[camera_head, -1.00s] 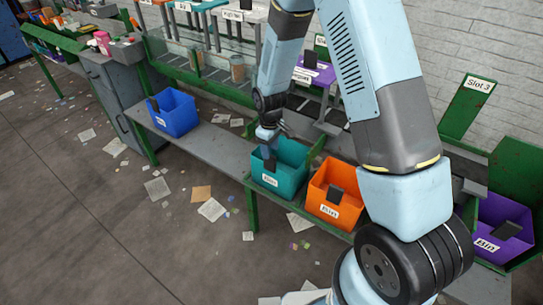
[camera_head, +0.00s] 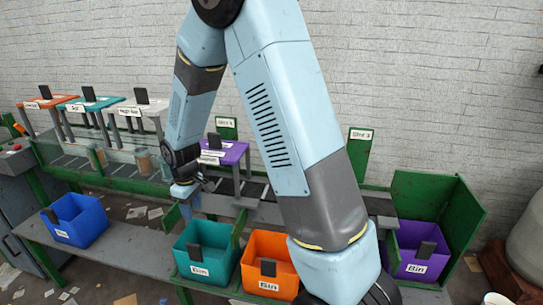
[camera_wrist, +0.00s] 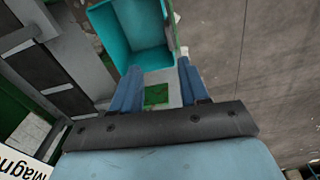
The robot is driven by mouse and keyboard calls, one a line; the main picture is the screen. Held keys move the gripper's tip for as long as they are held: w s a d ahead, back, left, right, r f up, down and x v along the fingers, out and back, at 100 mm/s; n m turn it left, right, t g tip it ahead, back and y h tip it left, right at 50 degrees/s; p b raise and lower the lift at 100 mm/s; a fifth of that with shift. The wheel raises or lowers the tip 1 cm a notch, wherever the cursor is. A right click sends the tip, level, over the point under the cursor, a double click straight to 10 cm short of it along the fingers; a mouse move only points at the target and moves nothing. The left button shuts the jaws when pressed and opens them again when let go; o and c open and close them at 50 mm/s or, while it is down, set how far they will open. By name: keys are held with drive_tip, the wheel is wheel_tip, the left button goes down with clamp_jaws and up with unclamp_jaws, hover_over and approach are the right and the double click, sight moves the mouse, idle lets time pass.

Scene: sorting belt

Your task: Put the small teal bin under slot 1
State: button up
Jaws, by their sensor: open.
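The teal bin (camera_head: 207,262) with a white "Bin" label stands upright on the low grey shelf, left of the orange bin. In the wrist view the teal bin (camera_wrist: 128,35) lies just beyond my fingertips, its open inside showing. My gripper (camera_head: 187,205) is above and to the left of the teal bin's back edge, apart from it. In the wrist view my gripper (camera_wrist: 158,72) is open, with no bin wall between its fingers. A slot sign (camera_head: 225,122) stands behind my arm, its number hard to read. The Slot 3 sign (camera_head: 361,134) is farther right. I cannot make out a slot 1 sign.
An orange bin (camera_head: 270,247) stands close beside the teal one. A blue bin (camera_head: 78,222) is at the left, a purple bin (camera_head: 420,248) at the right. Green dividers stand by the slots. The grey shelf (camera_head: 130,258) is bare between the blue and teal bins.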

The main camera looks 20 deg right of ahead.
drive_tip(key=s+d+r+m+t, duration=0.1)
drive_tip(key=s+d+r, duration=0.15)
drive_tip(key=r, duration=0.35)
drive_tip(key=s+d+r+m, duration=0.1)
drive_tip(key=d+r, duration=0.2)
drive_tip(key=r, duration=0.2)
drive_tip(key=s+d+r+m+t, duration=0.1)
drive_tip(key=s+d+r+m, duration=0.1)
drive_tip(key=s+r, duration=0.3)
drive_tip(key=s+d+r+m+t, duration=0.1)
drive_tip(key=s+d+r+m, duration=0.2)
drive_tip(key=s, duration=0.6)
drive_tip(key=s+d+r+m+t, duration=0.2)
drive_tip(key=s+d+r, duration=0.4)
drive_tip(key=r, duration=0.3)
drive_tip(key=shift+s+d, duration=0.25)
drive_tip(key=shift+s, duration=0.65)
drive_tip(key=shift+c, duration=0.2)
